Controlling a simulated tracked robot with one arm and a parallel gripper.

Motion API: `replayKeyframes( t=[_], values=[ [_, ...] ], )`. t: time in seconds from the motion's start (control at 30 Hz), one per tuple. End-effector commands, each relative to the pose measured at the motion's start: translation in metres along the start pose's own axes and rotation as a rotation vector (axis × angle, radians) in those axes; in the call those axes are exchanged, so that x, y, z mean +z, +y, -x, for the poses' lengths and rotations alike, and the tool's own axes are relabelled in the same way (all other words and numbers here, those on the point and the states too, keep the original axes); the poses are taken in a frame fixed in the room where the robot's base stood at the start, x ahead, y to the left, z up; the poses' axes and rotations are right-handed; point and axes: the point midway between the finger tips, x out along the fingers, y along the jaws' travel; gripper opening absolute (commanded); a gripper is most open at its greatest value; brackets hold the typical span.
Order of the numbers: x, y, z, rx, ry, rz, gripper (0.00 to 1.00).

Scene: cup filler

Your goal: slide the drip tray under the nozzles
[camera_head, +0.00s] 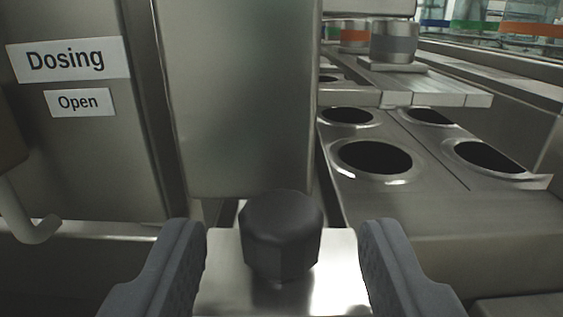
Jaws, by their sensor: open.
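The drip tray (222,285) is a flat shiny metal plate at the bottom centre, with a black faceted knob (282,236) standing on it. My gripper (281,250) is open, with one dark grey finger on each side of the knob and a visible gap to it on both sides. The tray's far part runs toward the gap below a tall metal housing (240,95). The nozzles cannot be seen.
A panel at the left carries a "Dosing" label (68,60) and an "Open" label (79,102). A pale hooked pipe (30,215) is at far left. At right is a metal plate with several round holes (372,157), and metal cylinders (394,42) stand behind it.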

Motion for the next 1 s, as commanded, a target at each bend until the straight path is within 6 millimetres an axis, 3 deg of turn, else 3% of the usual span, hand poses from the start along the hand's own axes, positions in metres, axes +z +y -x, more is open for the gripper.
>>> replayKeyframes(
  t=[0.3, 0.77, 0.93, 1.0],
  values=[
    [0.001, 0.000, -0.030, -0.002, 0.000, 0.000, 0.47],
    [0.001, 0.001, -0.036, 0.001, -0.002, 0.001, 0.47],
    [0.001, 0.001, -0.036, 0.000, -0.002, 0.001, 0.00],
    [0.001, 0.000, -0.036, 0.000, -0.002, 0.001, 0.00]
  ],
)
